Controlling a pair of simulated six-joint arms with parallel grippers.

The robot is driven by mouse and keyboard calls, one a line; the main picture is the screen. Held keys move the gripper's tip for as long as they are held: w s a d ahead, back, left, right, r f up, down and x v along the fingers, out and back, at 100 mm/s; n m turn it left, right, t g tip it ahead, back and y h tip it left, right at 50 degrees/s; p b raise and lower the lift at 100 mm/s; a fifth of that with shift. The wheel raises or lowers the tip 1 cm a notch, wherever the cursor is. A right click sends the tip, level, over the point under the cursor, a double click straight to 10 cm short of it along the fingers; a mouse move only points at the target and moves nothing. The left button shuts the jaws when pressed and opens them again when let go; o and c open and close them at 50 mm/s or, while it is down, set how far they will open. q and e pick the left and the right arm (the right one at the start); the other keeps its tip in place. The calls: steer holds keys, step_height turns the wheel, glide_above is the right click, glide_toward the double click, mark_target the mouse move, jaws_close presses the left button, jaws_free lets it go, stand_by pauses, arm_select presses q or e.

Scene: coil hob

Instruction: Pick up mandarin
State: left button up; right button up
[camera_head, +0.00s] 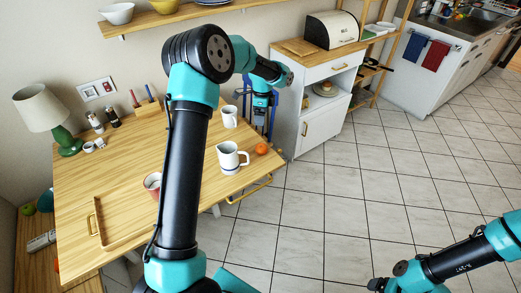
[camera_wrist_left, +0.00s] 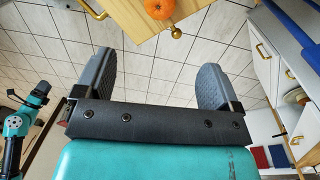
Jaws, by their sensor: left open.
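The mandarin (camera_head: 262,149) is a small orange fruit at the right edge of the wooden table, next to the white jug (camera_head: 231,158). In the head view my left gripper (camera_head: 262,104) hangs beyond the table's edge, above the mandarin in the picture.
The table (camera_head: 130,175) also bears a white mug (camera_head: 229,116), a red-and-white cup (camera_head: 153,183), a wooden tray (camera_head: 97,222) and a green lamp (camera_head: 42,110). A white cabinet (camera_head: 318,130) stands behind my left gripper. Tiled floor is clear to the right.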

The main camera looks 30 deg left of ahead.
mark_target(261, 146)
arm_select(q)
steer(key=shift+f, duration=0.1)
steer(key=f, duration=0.8)
steer(key=s+f, duration=0.1)
steer(key=f, duration=0.3)
steer(key=shift+d, duration=0.2)
steer(key=shift+s+d+f, duration=0.1)
steer(key=shift+f, duration=1.2)
steer(key=shift+s+d+f, duration=0.1)
steer(key=shift+f, duration=1.2)
steer(key=shift+c, duration=0.3)
steer(key=c, duration=1)
steer(key=shift+o, duration=0.2)
steer(key=shift+r, duration=0.1)
